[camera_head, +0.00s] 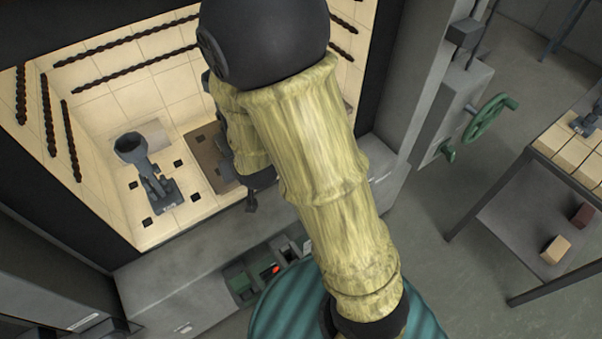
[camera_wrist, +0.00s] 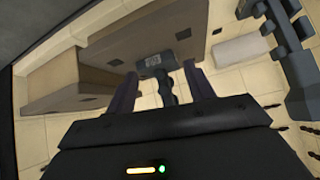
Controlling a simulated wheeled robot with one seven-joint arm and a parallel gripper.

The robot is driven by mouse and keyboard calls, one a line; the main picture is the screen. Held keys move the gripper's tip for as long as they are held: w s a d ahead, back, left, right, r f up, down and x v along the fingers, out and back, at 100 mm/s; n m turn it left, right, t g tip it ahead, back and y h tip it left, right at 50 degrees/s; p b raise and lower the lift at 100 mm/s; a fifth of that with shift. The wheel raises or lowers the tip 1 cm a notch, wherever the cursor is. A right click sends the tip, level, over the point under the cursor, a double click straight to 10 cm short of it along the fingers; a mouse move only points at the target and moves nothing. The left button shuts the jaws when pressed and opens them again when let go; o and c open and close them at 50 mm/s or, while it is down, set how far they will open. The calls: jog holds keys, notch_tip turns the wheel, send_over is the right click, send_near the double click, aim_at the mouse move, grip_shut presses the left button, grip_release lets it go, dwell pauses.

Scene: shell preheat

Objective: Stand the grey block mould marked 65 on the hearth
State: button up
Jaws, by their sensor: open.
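My gripper (camera_wrist: 162,95) is inside the heated chamber, low over the hearth (camera_head: 185,212), with its fingers open. In the wrist view a grey mould (camera_wrist: 155,66) with a pale number plate and a thin handle lies ahead, the handle between the fingers. Its number is too small to read surely. In the head view my arm hides this mould. Another grey mould (camera_head: 166,192) with a round cup stands on the hearth at left; a grey mould also shows at the right of the wrist view (camera_wrist: 292,68).
Dark twisted rods line the chamber walls. A table (camera_head: 568,152) at right bears a grey mould (camera_head: 586,122). A green handwheel (camera_head: 490,117) is outside the chamber.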

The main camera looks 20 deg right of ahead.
jog(key=s+d+r+g, duration=0.2)
jog(key=s+d+g, duration=0.1)
jog(key=s+d, duration=0.2)
jog(key=s+d+r+g+h, duration=0.1)
jog(key=s+d+r+g, duration=0.1)
jog(key=s+d, duration=0.4)
jog(key=shift+s+r+g, duration=0.35)
jog(key=shift+s+g, duration=0.05)
jog(key=shift+g, duration=0.2)
jog(key=shift+f, duration=0.15)
jog(key=b+x, duration=0.1)
jog(key=b, duration=0.1)
jog(key=b+x, duration=0.1)
jog(key=x, duration=0.1)
jog(key=shift+s+d+f+b, duration=0.1)
jog(key=shift+s+f+b, duration=0.15)
jog(key=shift+s+b, duration=0.1)
